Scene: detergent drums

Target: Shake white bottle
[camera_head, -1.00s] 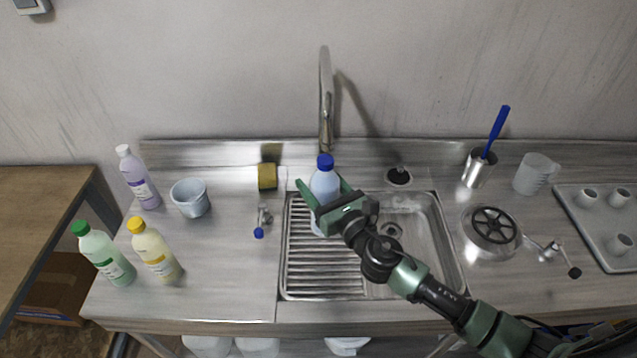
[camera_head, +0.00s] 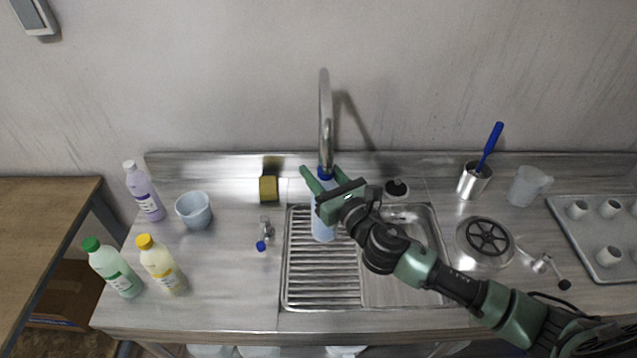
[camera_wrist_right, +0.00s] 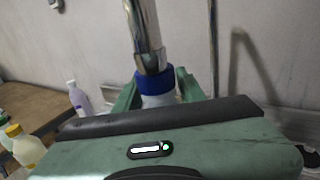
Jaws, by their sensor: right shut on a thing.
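The white bottle (camera_head: 323,226) with a blue cap (camera_head: 326,174) is roughly upright over the left, ribbed part of the sink. My right gripper (camera_head: 323,182) is shut on its upper part, just below the cap. The cap overlaps the lower end of the faucet in the head view. In the right wrist view the blue cap (camera_wrist_right: 156,79) shows between the green fingers, with the metal faucet spout in front of it; I cannot tell if they touch. The gripper body hides the lower bottle there. My left gripper is not in view.
The faucet (camera_head: 326,115) rises behind the bottle. A brush holder (camera_head: 474,180) and jug (camera_head: 528,186) stand right. The right basin looks empty.

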